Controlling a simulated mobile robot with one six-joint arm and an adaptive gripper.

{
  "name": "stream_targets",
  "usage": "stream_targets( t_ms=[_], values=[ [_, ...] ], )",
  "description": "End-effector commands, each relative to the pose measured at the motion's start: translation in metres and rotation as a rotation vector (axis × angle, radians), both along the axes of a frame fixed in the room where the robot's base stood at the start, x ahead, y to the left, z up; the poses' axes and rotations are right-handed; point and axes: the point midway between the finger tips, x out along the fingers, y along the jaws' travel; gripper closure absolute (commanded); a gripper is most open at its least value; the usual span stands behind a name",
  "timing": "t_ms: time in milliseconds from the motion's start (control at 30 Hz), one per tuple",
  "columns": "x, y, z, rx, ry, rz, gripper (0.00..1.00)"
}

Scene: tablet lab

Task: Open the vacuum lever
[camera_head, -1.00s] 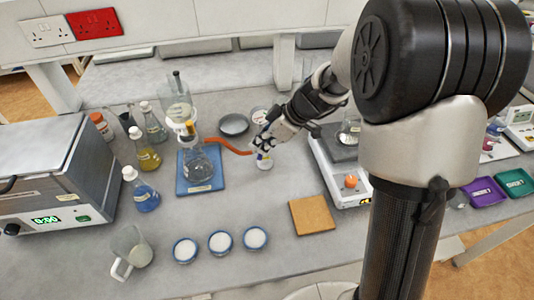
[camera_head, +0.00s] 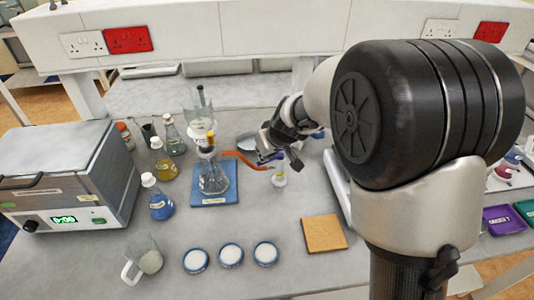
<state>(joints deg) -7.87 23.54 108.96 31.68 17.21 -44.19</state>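A filter flask (camera_head: 213,178) stands on a blue base plate (camera_head: 228,190) left of centre, with a clear funnel (camera_head: 200,125) on top. An orange hose (camera_head: 246,160) runs right from it to a small white and yellow valve post (camera_head: 279,177). A small blue piece (camera_head: 270,158), which looks like the vacuum lever, shows at the top of the post. My gripper (camera_head: 272,150) is right at this blue piece, reaching in from the upper right. Its fingers are small and dark, so I cannot tell whether they touch or grip the lever.
A grey oven-like box (camera_head: 62,150) with a green display stands left, beside several bottles (camera_head: 160,203). A jug (camera_head: 145,257), three white dishes (camera_head: 231,254) and a tan square pad (camera_head: 324,233) lie in front. A dark round dish (camera_head: 247,142) is behind the hose.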

Motion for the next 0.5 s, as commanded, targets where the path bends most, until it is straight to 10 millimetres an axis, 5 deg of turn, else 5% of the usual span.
stream_targets(
  t_ms=[500],
  values=[
    [0.0047, -0.0015, -0.0016, 0.0, 0.001, 0.001, 1.0]
  ],
)
